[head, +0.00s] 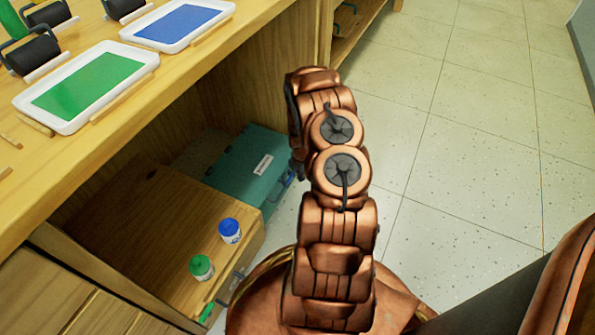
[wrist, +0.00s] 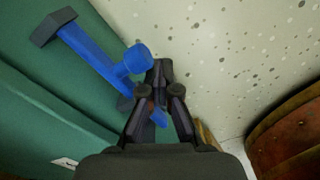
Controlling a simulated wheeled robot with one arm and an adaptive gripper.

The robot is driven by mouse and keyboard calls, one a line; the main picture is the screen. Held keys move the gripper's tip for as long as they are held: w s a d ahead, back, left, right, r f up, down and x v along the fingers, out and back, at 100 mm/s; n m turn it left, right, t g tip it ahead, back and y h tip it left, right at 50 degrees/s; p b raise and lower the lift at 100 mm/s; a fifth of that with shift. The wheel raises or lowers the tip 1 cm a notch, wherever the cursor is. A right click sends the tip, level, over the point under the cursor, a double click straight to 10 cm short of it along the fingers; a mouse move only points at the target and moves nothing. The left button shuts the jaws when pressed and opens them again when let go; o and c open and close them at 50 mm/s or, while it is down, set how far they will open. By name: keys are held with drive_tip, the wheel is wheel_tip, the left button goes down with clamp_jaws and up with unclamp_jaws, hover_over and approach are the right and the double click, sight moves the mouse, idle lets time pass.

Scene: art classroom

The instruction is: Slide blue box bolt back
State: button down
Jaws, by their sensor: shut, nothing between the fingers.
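A bit of blue shows beside my arm in the head view (head: 289,179). My gripper (wrist: 159,73) is shut and empty, its fingertips just right of the knob. I cannot tell whether they touch it. My fingers partly hide the bolt's lower end. In the head view my arm hides my gripper.
The wooden table (head: 215,55) above holds a green tray (head: 150,62), a blue tray (head: 226,10) and rollers. The speckled floor (head: 450,150) to the right is clear.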

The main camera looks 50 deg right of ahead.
drive_tip(key=shift+w+d, duration=0.25)
drive_tip(key=shift+d, duration=0.5)
drive_tip(key=shift+w+d, duration=0.2)
drive_tip(key=shift+d, duration=0.55)
drive_tip(key=shift+s+a+p, duration=0.15)
drive_tip(key=shift+a+p, duration=0.35)
drive_tip(key=shift+p, duration=0.5)
idle(0.3)
drive_tip(key=shift+r+p, duration=3.5)
drive_tip(key=shift+p, duration=0.05)
